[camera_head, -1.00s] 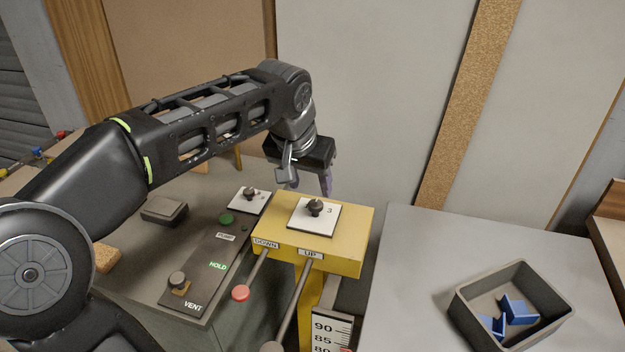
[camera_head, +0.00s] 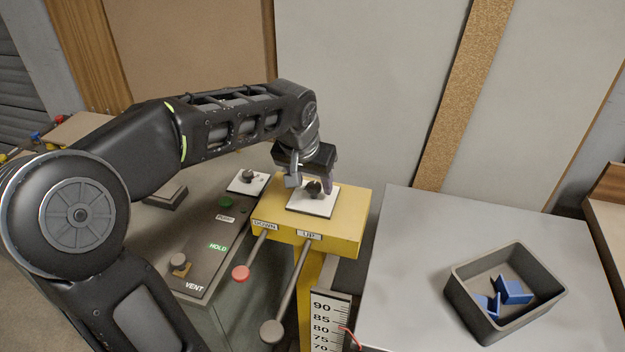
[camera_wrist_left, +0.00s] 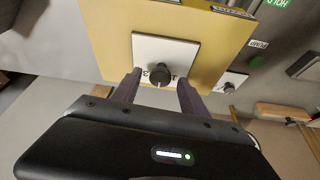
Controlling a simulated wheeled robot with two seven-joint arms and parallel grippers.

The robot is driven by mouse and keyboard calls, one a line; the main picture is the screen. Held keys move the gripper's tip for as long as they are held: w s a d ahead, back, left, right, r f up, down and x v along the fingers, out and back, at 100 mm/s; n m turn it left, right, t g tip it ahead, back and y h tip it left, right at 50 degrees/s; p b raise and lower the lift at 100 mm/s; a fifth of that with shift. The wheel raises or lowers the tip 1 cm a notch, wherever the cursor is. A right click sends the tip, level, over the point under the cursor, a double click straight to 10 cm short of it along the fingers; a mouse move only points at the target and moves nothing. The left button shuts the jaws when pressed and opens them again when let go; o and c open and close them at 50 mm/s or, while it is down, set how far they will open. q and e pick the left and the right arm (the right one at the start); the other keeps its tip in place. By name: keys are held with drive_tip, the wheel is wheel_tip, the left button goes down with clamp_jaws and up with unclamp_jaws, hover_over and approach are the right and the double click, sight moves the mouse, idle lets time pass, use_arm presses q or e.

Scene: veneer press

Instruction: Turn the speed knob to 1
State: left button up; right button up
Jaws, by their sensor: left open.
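A dark round knob (camera_head: 314,188) sits on a white plate (camera_head: 318,210) on top of the yellow box (camera_head: 345,225). In the left wrist view the knob (camera_wrist_left: 160,75) shows near the middle, with partly hidden dark marks beside it; its exact setting is not clear. My left gripper (camera_head: 311,182) is open and points down at this knob. In the wrist view its two fingers (camera_wrist_left: 160,88) stand on either side of the knob, with visible gaps. A second dark knob on a white plate (camera_head: 248,175) is on the panel to the left.
DOWN and UP levers project from the yellow box's front, one with a red ball (camera_head: 241,272). A grey bin (camera_head: 455,295) with blue pieces stands on the right table.

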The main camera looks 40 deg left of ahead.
use_arm(q)
drive_tip(key=shift+w+f, duration=0.1)
drive_tip(key=shift+f, duration=0.15)
clamp_jaws()
idle(0.4)
